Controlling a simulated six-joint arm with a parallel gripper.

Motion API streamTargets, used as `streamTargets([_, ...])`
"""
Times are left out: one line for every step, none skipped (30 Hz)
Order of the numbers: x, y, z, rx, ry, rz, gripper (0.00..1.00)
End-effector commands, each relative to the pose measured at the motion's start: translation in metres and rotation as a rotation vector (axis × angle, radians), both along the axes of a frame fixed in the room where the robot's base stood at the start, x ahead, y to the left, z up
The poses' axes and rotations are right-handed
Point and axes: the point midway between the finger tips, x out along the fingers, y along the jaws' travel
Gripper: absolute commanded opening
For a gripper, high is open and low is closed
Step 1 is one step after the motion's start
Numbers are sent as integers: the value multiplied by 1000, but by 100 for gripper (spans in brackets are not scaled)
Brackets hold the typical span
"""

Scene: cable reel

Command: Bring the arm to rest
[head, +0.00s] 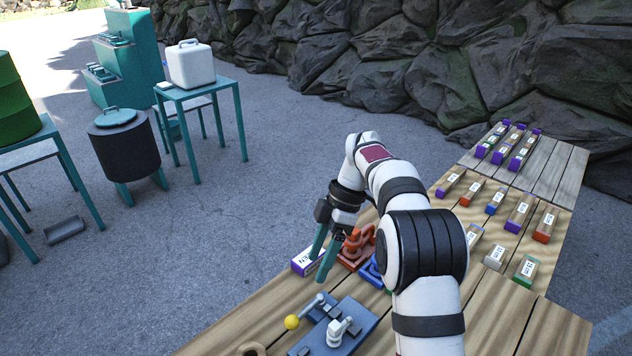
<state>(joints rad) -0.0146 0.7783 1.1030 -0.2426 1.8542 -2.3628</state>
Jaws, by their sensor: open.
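My gripper (323,247) has two teal fingers, spread apart with nothing between them. It points down over the left edge of the wooden table (245,318), beside a purple-ended labelled block (306,262). My white arm with black bands reaches up from the lower right and bends over the table. I cannot tell whether the fingertips touch the block or the table.
Red (356,247) and blue (371,273) parts lie right of my gripper, partly hidden by my arm. A blue-grey device with a yellow-knobbed lever (292,322) stands in front. Labelled blocks (517,212) line the table's right side. A rock wall (430,70) stands behind.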

Motion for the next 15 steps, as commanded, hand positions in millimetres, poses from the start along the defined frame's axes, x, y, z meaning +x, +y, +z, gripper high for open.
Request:
streamTargets([-6, -2, 9, -18, 9, -48, 71])
streamTargets([-14, -3, 17, -40, 22, -108, 71])
streamTargets([-29, -7, 31, -81, 47, -225, 71])
streamTargets([-45, -10, 42, -120, 71, -339, 71])
streamTargets([-65, -13, 54, -160, 97, -470, 71])
streamTargets([-95, -18, 66, -216, 136, -665, 71])
streamTargets([-119, -22, 73, -254, 164, -817, 71])
streamTargets([-143, -26, 77, -289, 191, -968, 71])
streamTargets([-175, -31, 78, -328, 226, -1164, 71])
streamTargets([-198, -34, 76, -350, 250, -1305, 71])
streamTargets([-220, -36, 73, -369, 274, -1438, 71])
streamTargets([-245, -40, 66, -386, 304, -1600, 71])
streamTargets([-262, -42, 60, -396, 324, -1709, 71])
streamTargets([-277, -43, 54, -402, 343, -1804, 71])
streamTargets([-293, -45, 46, -406, 364, -1911, 71])
